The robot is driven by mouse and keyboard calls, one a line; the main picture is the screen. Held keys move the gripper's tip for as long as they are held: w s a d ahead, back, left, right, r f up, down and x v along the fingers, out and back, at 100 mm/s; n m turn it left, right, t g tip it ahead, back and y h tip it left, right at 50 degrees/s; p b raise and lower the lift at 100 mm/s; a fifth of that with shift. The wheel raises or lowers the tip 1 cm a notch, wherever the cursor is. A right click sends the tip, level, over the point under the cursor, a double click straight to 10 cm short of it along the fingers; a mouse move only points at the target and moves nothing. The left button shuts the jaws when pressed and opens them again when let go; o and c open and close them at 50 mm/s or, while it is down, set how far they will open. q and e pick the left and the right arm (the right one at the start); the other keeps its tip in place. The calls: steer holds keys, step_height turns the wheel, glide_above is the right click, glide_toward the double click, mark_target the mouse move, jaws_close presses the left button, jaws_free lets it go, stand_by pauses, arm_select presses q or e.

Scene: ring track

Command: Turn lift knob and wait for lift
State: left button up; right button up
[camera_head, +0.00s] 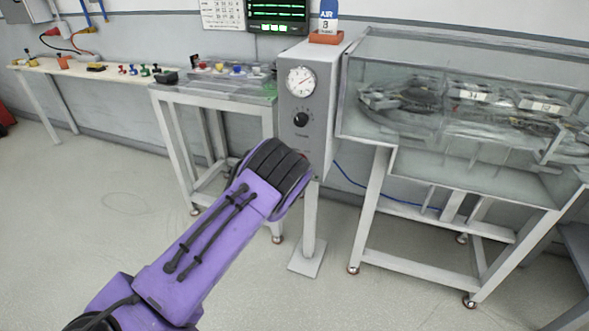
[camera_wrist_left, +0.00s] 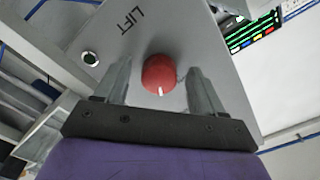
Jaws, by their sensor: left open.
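A red lift knob (camera_wrist_left: 159,74) with a white pointer mark sits on a grey panel (camera_wrist_left: 187,35) printed LIFT in the left wrist view. Its mark points to the bottom of that picture. My left gripper (camera_wrist_left: 158,78) is open, with one finger on each side of the knob. Gaps seem to show between the fingers and the knob; I cannot tell whether they touch. My right gripper is out of view.
The box front has a round gauge (camera_head: 300,81) and a black knob (camera_head: 301,119). A glass-walled case (camera_head: 365,60) with track parts stands to its right. A small table (camera_head: 165,92) stands left. A small round light or button (camera_wrist_left: 90,57) sits near the LIFT label.

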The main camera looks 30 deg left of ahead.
arm_select(q)
steer(key=v, duration=1)
steer(key=shift+s, duration=0.15)
steer(key=s+f+n+g+y, duration=0.1)
steer(key=s+f+n+g, duration=0.6)
steer(key=s+f, duration=0.55)
steer(key=s+d+f+n+g+p, duration=0.1)
steer(key=s+d+f+n+g, duration=0.1)
steer(key=s, duration=0.6)
steer(key=s+d+f+n+g+h, duration=0.1)
steer(key=s+d+f+n+g, duration=0.1)
steer(key=s, duration=0.6)
steer(key=s+d+f+n+g+h+p, duration=0.1)
steer(key=s+d+f+n+g, duration=0.1)
steer(key=s+d, duration=0.3)
steer(key=s+f+g, duration=0.1)
steer(key=s, duration=0.2)
steer(key=shift+s+d+f+n+p, duration=0.15)
steer(key=shift+d+f+n+p, duration=0.15)
steer(key=shift+d+f+p, duration=0.1)
